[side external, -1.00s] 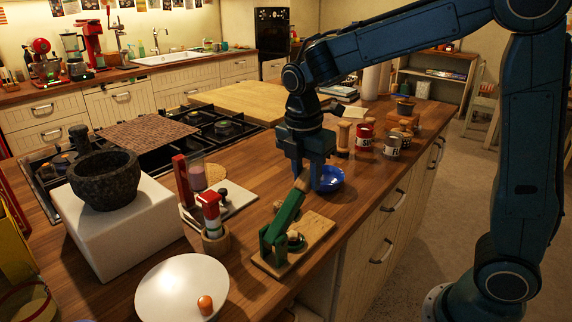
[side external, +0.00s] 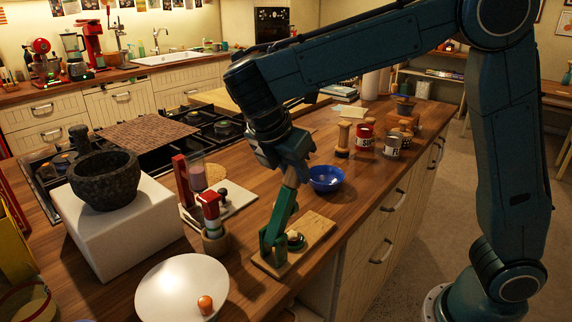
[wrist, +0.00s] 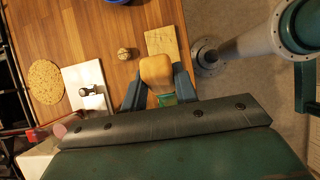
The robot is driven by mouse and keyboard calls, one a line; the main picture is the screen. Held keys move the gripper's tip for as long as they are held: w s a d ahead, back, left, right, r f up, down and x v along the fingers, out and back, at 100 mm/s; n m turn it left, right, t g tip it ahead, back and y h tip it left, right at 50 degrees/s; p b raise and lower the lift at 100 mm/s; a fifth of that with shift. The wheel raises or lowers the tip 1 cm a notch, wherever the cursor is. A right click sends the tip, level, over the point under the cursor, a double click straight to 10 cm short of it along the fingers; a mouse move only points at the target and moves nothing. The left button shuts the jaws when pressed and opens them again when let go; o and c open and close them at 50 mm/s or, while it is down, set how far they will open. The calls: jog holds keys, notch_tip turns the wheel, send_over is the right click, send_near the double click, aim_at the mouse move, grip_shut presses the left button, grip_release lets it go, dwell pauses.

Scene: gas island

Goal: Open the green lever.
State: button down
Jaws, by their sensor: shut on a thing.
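The green lever (side external: 281,215) stands steeply raised, leaning a little to the right, on a small wooden board (side external: 318,228) near the counter's front edge. My gripper (side external: 290,174) is above it and shut on the lever's wooden handle end. In the wrist view, the rounded wooden handle (wrist: 157,72) sits between the two fingers of my gripper (wrist: 158,88), with a bit of green below it. The fingers partly hide the handle in the side view.
A blue bowl (side external: 326,180) stands just behind the lever. Open floor lies beyond the counter's right edge.

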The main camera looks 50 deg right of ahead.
jog(key=shift+a+r+h, duration=0.3)
jog(key=shift+a+h, duration=0.3)
jog(key=shift+a, duration=0.15)
jog(key=c, duration=1.1)
grip_release()
jog(key=shift+d, duration=0.15)
